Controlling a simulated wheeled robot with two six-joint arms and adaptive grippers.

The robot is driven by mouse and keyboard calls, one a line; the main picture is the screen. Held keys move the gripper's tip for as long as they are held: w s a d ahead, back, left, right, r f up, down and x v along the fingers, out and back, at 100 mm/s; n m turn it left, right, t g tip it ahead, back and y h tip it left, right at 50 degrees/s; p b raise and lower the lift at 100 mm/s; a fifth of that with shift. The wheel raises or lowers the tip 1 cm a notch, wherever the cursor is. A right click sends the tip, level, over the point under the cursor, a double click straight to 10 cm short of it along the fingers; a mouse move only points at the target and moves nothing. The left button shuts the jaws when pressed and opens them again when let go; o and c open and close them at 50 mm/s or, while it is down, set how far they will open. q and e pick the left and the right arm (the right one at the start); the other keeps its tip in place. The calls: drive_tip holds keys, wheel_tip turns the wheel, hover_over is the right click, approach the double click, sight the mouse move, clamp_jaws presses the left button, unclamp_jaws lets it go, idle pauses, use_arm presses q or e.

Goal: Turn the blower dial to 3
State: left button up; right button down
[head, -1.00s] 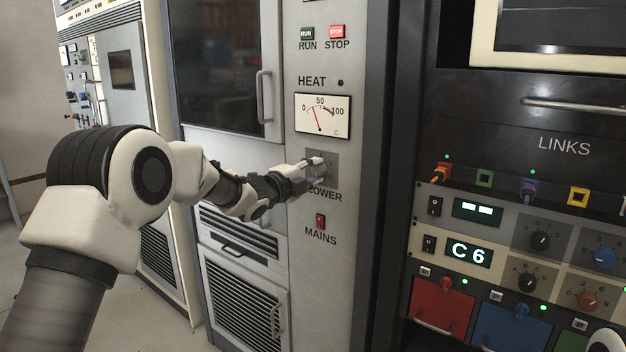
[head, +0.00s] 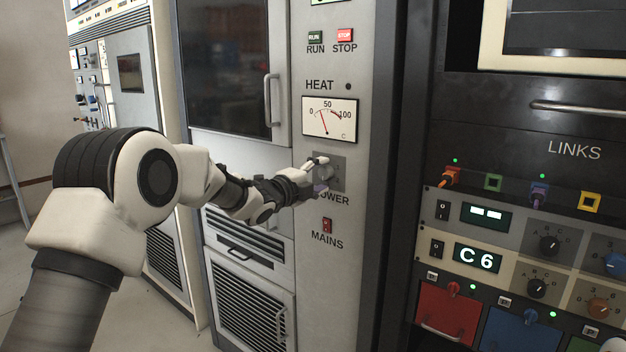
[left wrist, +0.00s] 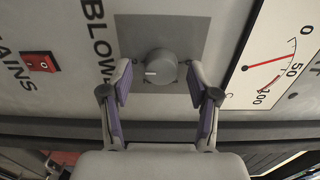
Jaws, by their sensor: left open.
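The blower dial (left wrist: 159,67) is a round grey knob with a white pointer mark, on a darker grey square plate (left wrist: 190,30) in the left wrist view. The pointer aims left in that view, towards the word BLOWER. My left gripper (left wrist: 160,85) is open, its two fingers to either side of the dial with gaps between. In the head view, my left gripper (head: 318,175) is at the blower plate (head: 338,163) and hides most of the dial and part of the BLOWER label. My right gripper is not in view.
The heat meter (head: 329,119) is above the blower plate, and the red mains switch (head: 327,225) is below. RUN (head: 315,36) and STOP (head: 345,35) buttons are higher up. A rack of links and knobs (head: 520,240) stands to the right. A cabinet handle (head: 271,100) is at left.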

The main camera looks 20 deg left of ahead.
use_arm(q)
drive_tip(key=v, duration=1.1)
drive_tip(key=shift+s, duration=0.35)
drive_tip(key=shift+a, duration=0.1)
